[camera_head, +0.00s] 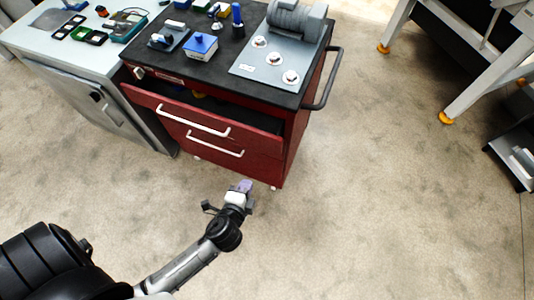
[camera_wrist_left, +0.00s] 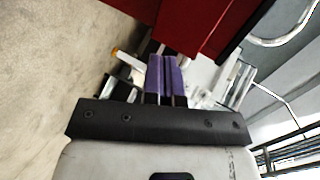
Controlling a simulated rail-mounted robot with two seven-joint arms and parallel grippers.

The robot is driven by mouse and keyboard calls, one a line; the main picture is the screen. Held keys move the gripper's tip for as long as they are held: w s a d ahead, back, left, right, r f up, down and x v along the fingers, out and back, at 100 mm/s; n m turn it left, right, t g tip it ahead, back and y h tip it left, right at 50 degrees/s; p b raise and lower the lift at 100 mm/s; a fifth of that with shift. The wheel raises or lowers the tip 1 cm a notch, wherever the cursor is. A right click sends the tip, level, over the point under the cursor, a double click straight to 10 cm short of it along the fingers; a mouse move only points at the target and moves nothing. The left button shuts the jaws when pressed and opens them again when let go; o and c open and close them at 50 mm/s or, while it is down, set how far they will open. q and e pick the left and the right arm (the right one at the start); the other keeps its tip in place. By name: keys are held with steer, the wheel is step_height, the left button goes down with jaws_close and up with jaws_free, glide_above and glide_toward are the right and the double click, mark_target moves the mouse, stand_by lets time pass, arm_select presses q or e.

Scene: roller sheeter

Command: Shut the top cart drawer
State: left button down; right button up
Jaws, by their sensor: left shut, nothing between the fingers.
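The red cart (camera_head: 290,150) stands at the upper middle of the head view. Its top drawer (camera_head: 200,118) is pulled out part way, with a dark gap showing behind its front and a white bar handle on it. A lower drawer with its own white handle (camera_head: 215,144) sits below. My left gripper (camera_head: 244,186) is in front of the cart near its lower front corner, apart from the drawer handles in the picture. In the left wrist view its purple fingers (camera_wrist_left: 166,78) are together and empty, with red cart panels (camera_wrist_left: 190,22) beyond. My right gripper does not show.
A side handle (camera_head: 328,80) juts out at right. A grey cabinet (camera_head: 95,100) stands close at left. Open floor (camera_head: 370,210) lies in front and right.

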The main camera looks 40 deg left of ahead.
arm_select(q)
steer(key=d+r+m+t+h, duration=0.1)
steer(key=m, duration=0.1)
steer(key=b, duration=0.2)
glide_toward(270, 148)
steer(key=shift+m, duration=0.3)
steer(key=x, duration=0.5)
steer(key=shift+w+f, duration=0.1)
steer(key=shift+f, duration=0.15)
steer(key=shift+w+a, duration=0.25)
steer(key=shift+w, duration=0.6)
